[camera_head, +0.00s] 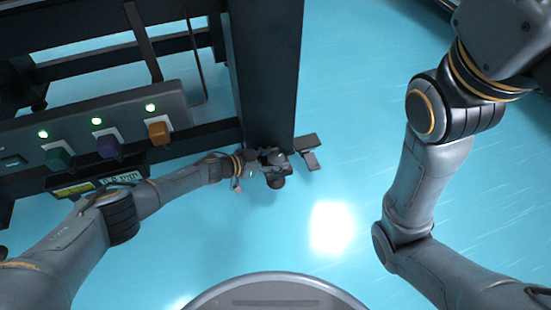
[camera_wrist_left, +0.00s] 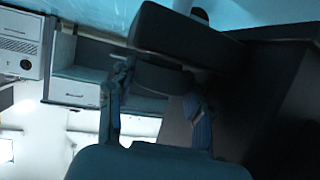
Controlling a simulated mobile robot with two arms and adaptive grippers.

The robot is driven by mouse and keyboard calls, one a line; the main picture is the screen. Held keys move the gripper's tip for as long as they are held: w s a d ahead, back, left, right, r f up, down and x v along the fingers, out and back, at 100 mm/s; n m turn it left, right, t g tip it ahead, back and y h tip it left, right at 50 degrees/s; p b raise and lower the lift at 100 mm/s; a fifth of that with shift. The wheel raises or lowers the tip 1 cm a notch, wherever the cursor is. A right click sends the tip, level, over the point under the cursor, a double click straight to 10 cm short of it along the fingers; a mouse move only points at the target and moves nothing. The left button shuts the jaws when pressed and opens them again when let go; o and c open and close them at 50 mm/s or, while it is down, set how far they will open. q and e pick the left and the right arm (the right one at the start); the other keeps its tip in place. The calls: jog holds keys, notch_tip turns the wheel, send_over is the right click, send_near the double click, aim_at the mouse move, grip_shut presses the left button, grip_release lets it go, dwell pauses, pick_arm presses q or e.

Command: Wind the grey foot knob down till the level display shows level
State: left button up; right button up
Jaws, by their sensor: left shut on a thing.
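My left gripper (camera_head: 275,167) is low at the bottom of the dark table leg (camera_head: 262,75). In the left wrist view its two fingers (camera_wrist_left: 157,95) stand on either side of a dark rounded knob (camera_wrist_left: 160,77) and are shut on it. This is the foot knob; it looks nearly black in the shade, and in the head view the gripper hides it. The level display (camera_head: 75,190) hangs below the control panel, with a yellow-green patch and pale characters too small to read. My left forearm partly covers it. My right gripper is out of view.
The panel (camera_head: 80,118) carries green, purple and orange knobs, with green lights above. A dark flat bracket (camera_head: 305,142) sticks out right of the leg. A wider dark block (camera_wrist_left: 185,35) lies above the knob. The blue floor (camera_head: 345,130) is clear to the right.

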pick_arm(q)
jog(key=shift+w, duration=0.1)
jog(key=o, duration=1.2)
jog(key=shift+s+a+r, duration=0.15)
jog(key=shift+s+a, duration=0.05)
jog(key=shift+a, duration=0.25)
jog(key=v, duration=0.7)
jog(key=shift+d, duration=0.1)
